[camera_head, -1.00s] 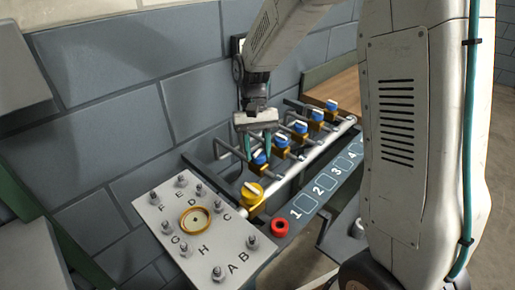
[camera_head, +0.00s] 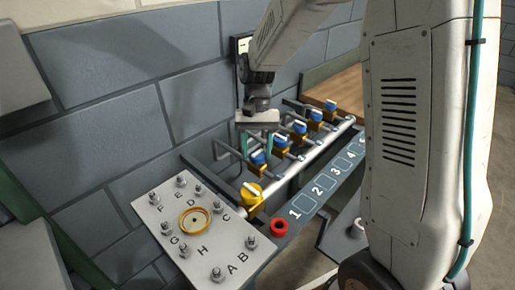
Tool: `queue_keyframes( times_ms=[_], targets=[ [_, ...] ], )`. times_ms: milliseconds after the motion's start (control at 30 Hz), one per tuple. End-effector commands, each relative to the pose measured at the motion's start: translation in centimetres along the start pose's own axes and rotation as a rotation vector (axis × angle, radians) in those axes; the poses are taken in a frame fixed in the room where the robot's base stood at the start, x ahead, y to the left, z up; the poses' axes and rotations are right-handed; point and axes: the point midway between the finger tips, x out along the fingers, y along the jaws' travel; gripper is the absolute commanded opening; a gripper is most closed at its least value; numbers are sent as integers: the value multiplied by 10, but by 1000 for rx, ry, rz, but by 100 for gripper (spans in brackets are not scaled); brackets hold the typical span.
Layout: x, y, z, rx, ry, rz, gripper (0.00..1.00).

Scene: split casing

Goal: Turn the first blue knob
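A row of blue knobs on yellow valve bodies runs along a pipe on the bench. The first blue knob (camera_head: 258,158) is nearest the yellow knob, beside the number 1 label (camera_head: 295,214). My gripper (camera_head: 257,148) points down over the first blue knob, with its two teal fingers apart, one on the left and one on the right. The fingertips are at about the knob's height in the picture; I cannot tell whether they touch it. The second blue knob (camera_head: 281,140) is just to the right of the gripper.
A plate (camera_head: 226,262) with lettered bolts and a gold ring lies at left. Further blue knobs (camera_head: 316,115) stand behind. Grey handles line the wall side.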

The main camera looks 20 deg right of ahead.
Motion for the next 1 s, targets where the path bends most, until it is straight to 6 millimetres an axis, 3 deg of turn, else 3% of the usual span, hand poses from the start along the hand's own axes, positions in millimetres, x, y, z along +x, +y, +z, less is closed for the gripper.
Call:
queue_keyframes(
  times_ms=[367, 800, 1000],
  targets=[
    [-3, 0, 0, -1, -2, 1, 59],
    [-68, 0, 0, 0, 0, 0, 59],
    [-78, 0, 0, 0, -1, 0, 59]
  ],
)
